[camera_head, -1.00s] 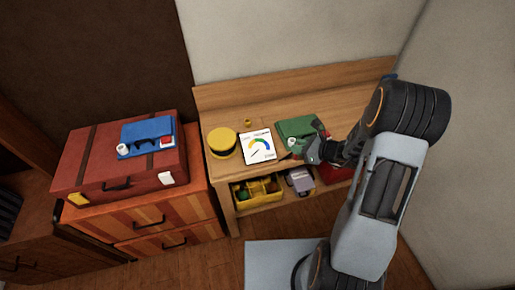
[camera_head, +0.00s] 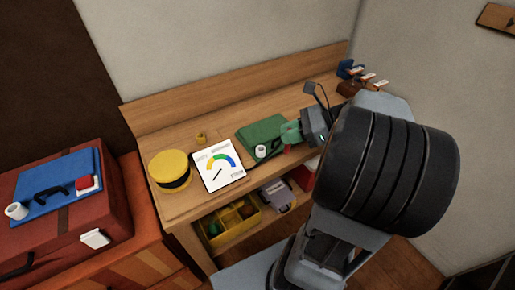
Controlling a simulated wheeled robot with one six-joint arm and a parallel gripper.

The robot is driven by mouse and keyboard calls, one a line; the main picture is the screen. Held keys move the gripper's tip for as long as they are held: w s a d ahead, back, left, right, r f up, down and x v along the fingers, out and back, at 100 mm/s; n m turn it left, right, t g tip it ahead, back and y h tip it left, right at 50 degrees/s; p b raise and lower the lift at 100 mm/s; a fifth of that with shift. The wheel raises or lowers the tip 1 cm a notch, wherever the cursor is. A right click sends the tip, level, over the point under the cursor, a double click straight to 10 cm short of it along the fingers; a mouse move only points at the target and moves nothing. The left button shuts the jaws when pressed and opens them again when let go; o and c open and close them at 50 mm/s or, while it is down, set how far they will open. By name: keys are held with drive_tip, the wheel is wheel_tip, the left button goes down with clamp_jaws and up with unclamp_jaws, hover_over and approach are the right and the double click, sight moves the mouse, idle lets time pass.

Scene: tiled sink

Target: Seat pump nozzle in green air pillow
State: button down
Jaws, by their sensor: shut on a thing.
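The green air pillow (camera_head: 262,134) lies flat on the wooden bench. A white round valve (camera_head: 260,150) sits at its front edge. My gripper (camera_head: 287,138) is over the pillow's right front corner, shut on a small dark piece (camera_head: 275,150) that looks like the pump nozzle. The dark piece points left, close to the valve. I cannot tell whether it touches or enters the valve. The yellow round pump (camera_head: 170,170) with a black band stands at the bench's left end. My arm hides part of the bench to the right of the gripper.
A gauge card (camera_head: 218,168) lies between pump and pillow. A small yellow item (camera_head: 200,138) is behind it. The shelf below holds a yellow divided box (camera_head: 232,220) and a grey-purple item (camera_head: 279,195).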

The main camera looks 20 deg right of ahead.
drive_tip(key=shift+w+a+f, duration=0.3)
drive_tip(key=shift+w+f, duration=1.8)
drive_tip(key=shift+w, duration=0.05)
drive_tip(key=shift+w+a+f, duration=0.25)
drive_tip(key=shift+w+f, duration=1.85)
drive_tip(key=shift+w, duration=0.05)
drive_tip(key=shift+w+a+f, duration=0.3)
drive_tip(key=shift+w+f, duration=1.8)
drive_tip(key=shift+w, duration=0.05)
drive_tip(key=shift+f, duration=0.1)
drive_tip(key=shift+f, duration=0.15)
drive_tip(key=c, duration=1.1)
unclamp_jaws()
